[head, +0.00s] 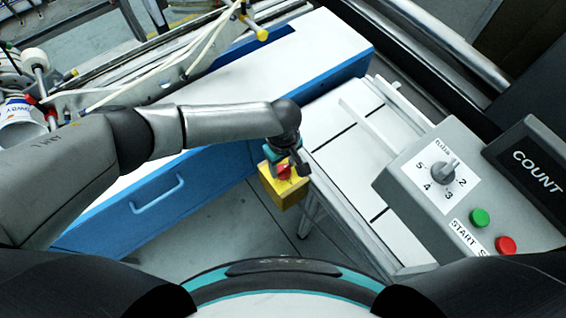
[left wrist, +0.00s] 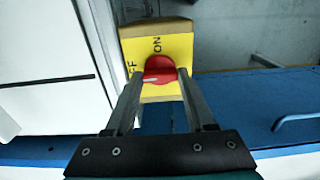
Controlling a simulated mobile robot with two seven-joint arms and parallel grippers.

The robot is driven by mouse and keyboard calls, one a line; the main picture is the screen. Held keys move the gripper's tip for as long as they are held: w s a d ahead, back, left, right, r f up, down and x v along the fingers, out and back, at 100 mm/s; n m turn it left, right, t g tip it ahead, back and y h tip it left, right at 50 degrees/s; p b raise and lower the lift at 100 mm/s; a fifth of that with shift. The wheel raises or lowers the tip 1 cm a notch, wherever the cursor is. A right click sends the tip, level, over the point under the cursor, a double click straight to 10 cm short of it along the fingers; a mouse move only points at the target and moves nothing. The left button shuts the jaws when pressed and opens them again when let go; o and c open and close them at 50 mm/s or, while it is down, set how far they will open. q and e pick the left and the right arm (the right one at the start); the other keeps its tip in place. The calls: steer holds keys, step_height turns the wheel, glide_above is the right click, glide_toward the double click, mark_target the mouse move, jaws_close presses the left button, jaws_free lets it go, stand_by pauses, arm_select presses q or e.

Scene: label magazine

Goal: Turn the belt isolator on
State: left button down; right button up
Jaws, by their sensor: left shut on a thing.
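The belt isolator is a yellow box (head: 289,190) beside the white belt in the head view. It also shows in the left wrist view (left wrist: 178,47), with "ON" printed above its red knob (left wrist: 160,66) and a partly hidden "OFF" at the left. A pale mark on the knob lies nearly level in that view, its left end towards the "OFF" print. My left gripper (left wrist: 160,74) is shut on the red knob, one finger on each side. In the head view, my left gripper (head: 286,166) covers part of the box. My right gripper is not in view.
A white-topped blue cabinet (head: 150,204) with a handle lies under my left arm. The white belt (head: 345,160) runs at the right of the isolator. A grey control panel (head: 408,185) with a numbered dial, green button (head: 480,218) and red button (head: 505,245) stands further right.

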arm_select(q)
steer(key=m+p, duration=0.1)
steer(key=p, duration=0.2)
steer(key=shift+s+r+m, duration=0.15)
steer(key=shift+m, duration=0.25)
steer(key=shift+m+p, duration=0.6)
steer(key=shift+p, duration=0.25)
steer(key=shift+m+p, duration=0.4)
steer(key=shift+m, duration=0.2)
steer(key=m, duration=0.3)
steer(key=shift+m+p, duration=0.3)
steer(key=m, duration=0.3)
steer(key=shift+m, duration=0.3)
steer(key=m, duration=0.6)
steer(key=shift+p, duration=0.3)
steer(key=shift+m, duration=0.4)
steer(key=shift+c, duration=1.2)
jaws_free()
